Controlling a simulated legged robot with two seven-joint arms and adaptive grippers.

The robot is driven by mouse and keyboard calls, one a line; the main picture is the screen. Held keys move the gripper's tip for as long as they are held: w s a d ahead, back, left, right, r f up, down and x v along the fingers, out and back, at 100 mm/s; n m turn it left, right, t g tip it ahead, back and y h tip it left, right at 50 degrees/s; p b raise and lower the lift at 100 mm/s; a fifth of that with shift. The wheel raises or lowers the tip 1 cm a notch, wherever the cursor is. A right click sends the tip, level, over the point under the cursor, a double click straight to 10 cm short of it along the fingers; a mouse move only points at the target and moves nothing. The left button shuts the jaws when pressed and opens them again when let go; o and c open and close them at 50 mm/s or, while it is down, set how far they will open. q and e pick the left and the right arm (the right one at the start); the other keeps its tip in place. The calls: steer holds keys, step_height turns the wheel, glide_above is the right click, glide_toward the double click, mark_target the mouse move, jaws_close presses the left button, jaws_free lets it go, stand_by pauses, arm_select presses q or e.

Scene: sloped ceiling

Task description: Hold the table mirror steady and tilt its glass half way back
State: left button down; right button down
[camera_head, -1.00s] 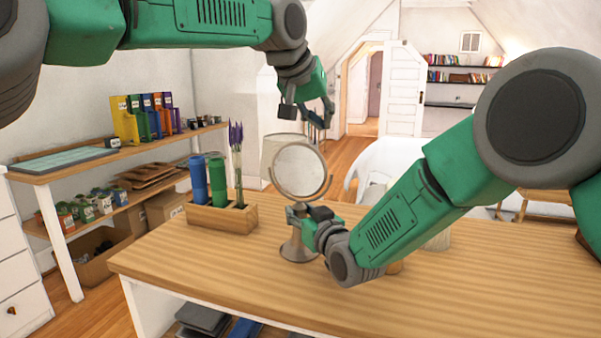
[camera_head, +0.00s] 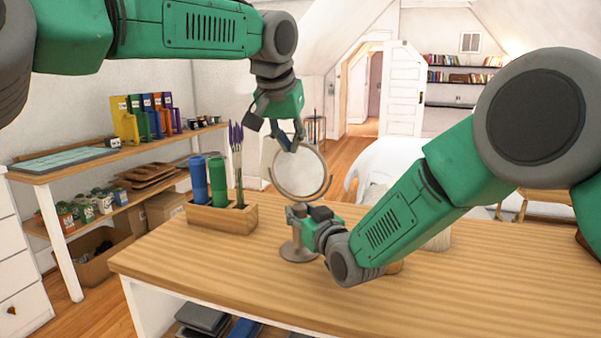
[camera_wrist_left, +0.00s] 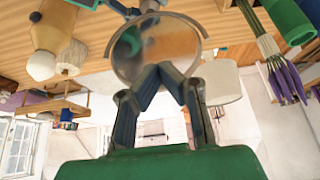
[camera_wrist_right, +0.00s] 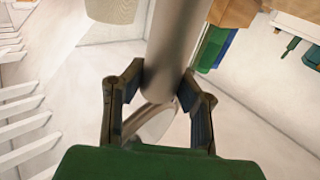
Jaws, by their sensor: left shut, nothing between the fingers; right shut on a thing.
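The table mirror stands upright on the wooden desk, with a round glass (camera_head: 299,176) in a thin frame and a round metal base (camera_head: 297,252). My right gripper (camera_head: 298,213) is shut on the mirror's stem below the glass. The stem (camera_wrist_right: 176,45) runs between its fingers in the right wrist view. My left gripper (camera_head: 290,147) is shut and empty, fingertips down, at the glass's upper edge. In the left wrist view its closed fingertips (camera_wrist_left: 158,72) overlap the rim of the glass (camera_wrist_left: 150,45); I cannot tell whether they touch it.
A wooden holder (camera_head: 222,219) with blue and green rolls and lavender stands left of the mirror on the desk (camera_head: 220,275). A pale lampshade shows behind the glass in the left wrist view (camera_wrist_left: 222,84). The desk's front is clear.

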arm_select(q)
steer(key=shift+f, duration=0.8)
steer(key=shift+w+d, duration=0.25)
steer(key=shift+w, duration=0.55)
arm_select(e)
steer(key=shift+f, duration=0.1)
stand_by(0.9)
arm_select(q)
steer(key=shift+w+d+f, duration=0.2)
steer(key=shift+w+f, duration=0.05)
steer(key=shift+w, duration=0.25)
steer(key=shift+w+d+f, duration=0.2)
steer(key=shift+w+f, duration=0.05)
steer(key=shift+w, duration=0.2)
stand_by(1.4)
steer(key=shift+s+a+r, duration=0.25)
steer(key=shift+s+r, duration=0.3)
steer(key=shift+s+a+r, duration=0.2)
steer(key=shift+s+r, duration=0.3)
arm_select(e)
steer(key=c, duration=1.2)
jaws_free()
